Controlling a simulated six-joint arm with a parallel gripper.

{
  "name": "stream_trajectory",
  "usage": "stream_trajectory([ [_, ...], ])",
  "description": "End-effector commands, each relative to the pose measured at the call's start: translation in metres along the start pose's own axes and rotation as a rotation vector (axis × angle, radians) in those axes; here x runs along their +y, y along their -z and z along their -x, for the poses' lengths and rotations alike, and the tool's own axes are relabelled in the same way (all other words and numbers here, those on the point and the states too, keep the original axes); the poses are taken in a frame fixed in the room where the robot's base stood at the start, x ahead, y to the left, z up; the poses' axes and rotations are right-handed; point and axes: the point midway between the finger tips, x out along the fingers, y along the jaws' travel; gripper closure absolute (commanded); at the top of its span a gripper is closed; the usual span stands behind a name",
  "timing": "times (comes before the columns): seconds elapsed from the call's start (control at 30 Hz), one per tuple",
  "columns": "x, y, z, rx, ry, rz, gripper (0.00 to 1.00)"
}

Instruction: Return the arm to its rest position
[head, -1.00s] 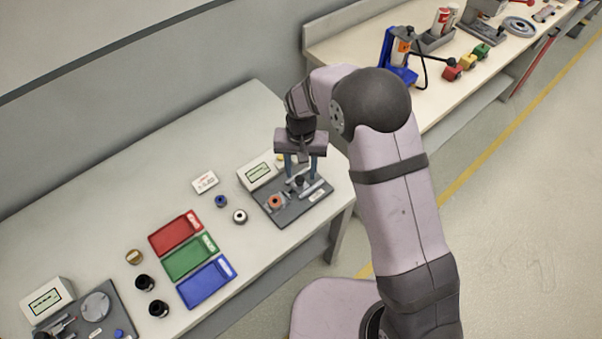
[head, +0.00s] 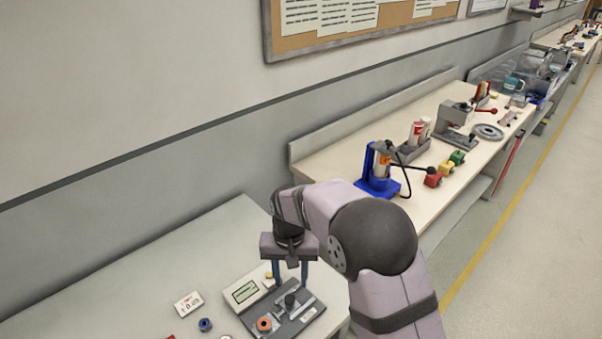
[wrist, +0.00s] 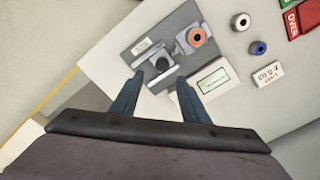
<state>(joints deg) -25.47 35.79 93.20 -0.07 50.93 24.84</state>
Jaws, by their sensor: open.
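My gripper (head: 290,272) hangs from my arm above the right end of the near table in the head view. Its two blue-grey fingers point down and stand apart, with nothing between them. In the wrist view the open fingers (wrist: 158,98) reach toward a dark grey fixture plate (wrist: 150,28). The plate carries a grey metal block, a black knob (wrist: 162,64) and an orange ring (wrist: 196,37). The same fixture plate (head: 298,322) lies below my gripper in the head view.
A white display box (head: 245,291), a small label card (head: 188,304) and a blue ring (head: 205,325) lie left of the plate. A second bench (head: 330,162) behind holds a blue press (head: 378,180) and toy blocks (head: 445,167). Open floor (head: 540,240) lies to the right.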

Motion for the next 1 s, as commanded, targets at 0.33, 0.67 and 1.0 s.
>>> stream_trajectory([
  [0.33, 0.017, -0.036, -0.034, -0.057, -0.018, 0.266, 0.59],
  [0.67, 0.098, -0.164, -0.034, -0.209, -0.038, 0.355, 0.59],
  [1.0, 0.167, -0.221, 0.011, -0.127, -0.009, 0.128, 0.59],
])
